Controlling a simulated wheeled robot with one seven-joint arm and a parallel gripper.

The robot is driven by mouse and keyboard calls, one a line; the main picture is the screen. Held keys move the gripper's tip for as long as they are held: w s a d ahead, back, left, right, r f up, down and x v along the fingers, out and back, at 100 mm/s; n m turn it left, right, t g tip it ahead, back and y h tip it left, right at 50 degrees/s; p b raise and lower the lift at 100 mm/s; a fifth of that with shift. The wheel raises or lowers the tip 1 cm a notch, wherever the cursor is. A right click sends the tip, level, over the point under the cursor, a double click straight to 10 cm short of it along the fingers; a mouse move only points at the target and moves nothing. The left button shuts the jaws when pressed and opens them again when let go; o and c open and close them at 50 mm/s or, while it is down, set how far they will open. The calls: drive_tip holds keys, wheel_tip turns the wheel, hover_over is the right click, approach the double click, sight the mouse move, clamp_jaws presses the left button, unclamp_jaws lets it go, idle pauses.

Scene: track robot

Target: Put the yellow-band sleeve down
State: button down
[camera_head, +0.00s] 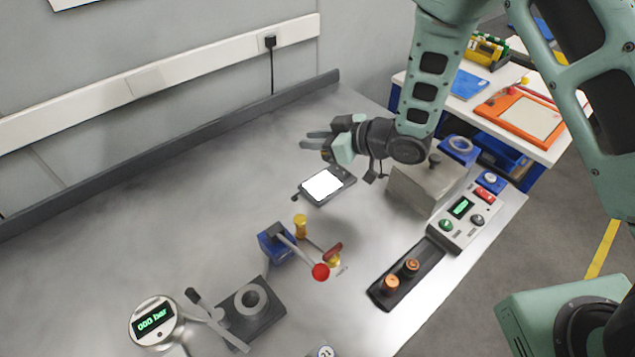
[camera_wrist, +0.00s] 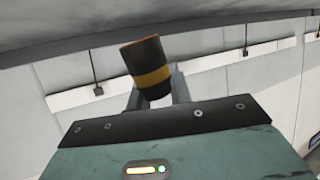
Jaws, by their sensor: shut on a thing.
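The yellow-band sleeve (camera_wrist: 145,57), a dark cylinder with a yellow band and a coppery rim, sits between the fingers of my gripper (camera_wrist: 157,92) in the wrist view. It is tilted a little in that picture. My gripper (camera_head: 305,140) is shut on it and hangs over the grey bench (camera_head: 190,200) in the head view, above and behind the white-topped device (camera_head: 322,184). In the head view I cannot clearly make out the sleeve at the fingers.
A blue lever fixture (camera_head: 275,243) with a red knob stands mid-bench. A dark block with a ring (camera_head: 250,300) and a gauge (camera_head: 155,320) are in front. A black holder (camera_head: 380,298) with two orange-topped pieces, a control box (camera_head: 468,215) and a metal block (camera_head: 408,190) stand right. The left bench is clear.

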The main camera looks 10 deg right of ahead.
drive_tip(key=shift+f+p, duration=0.95)
drive_tip(key=shift+f, duration=3.9)
drive_tip(key=c, duration=1.2)
unclamp_jaws()
drive_tip(key=shift+o, duration=0.2)
